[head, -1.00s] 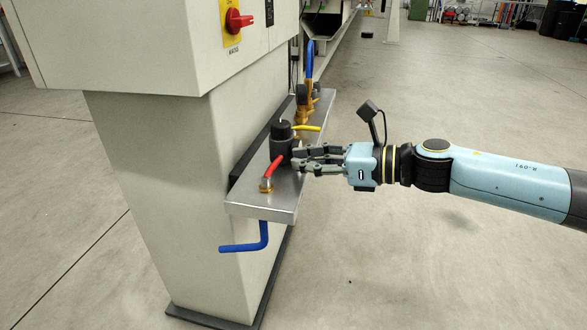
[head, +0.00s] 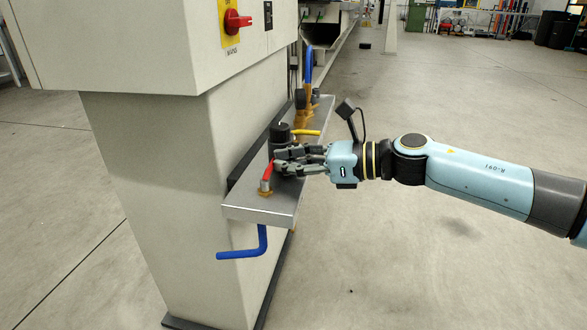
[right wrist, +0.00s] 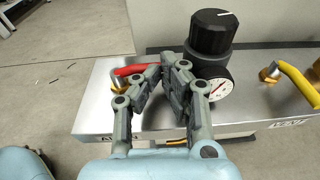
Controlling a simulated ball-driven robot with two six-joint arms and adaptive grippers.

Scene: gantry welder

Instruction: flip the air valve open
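A short valve with a red lever (head: 267,172) stands on the near end of the metal shelf (head: 262,208). In the right wrist view the red lever (right wrist: 129,70) runs behind the tip of one finger. My right gripper (head: 277,162) is at the lever's free end, beside the black regulator knob. Its fingertips (right wrist: 164,70) are drawn together, with no object seen between them. Whether they touch the lever is hard to tell. The fingers hide the lever's end in the head view. My left gripper is not in view.
A black regulator (head: 279,133) with a gauge (right wrist: 219,90) stands just behind the lever. A yellow lever valve (head: 306,132) and blue hose (head: 309,66) are farther along. A bent blue pipe (head: 262,240) hangs below the shelf. The cabinet (head: 150,50) overhangs on the left; open floor lies right.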

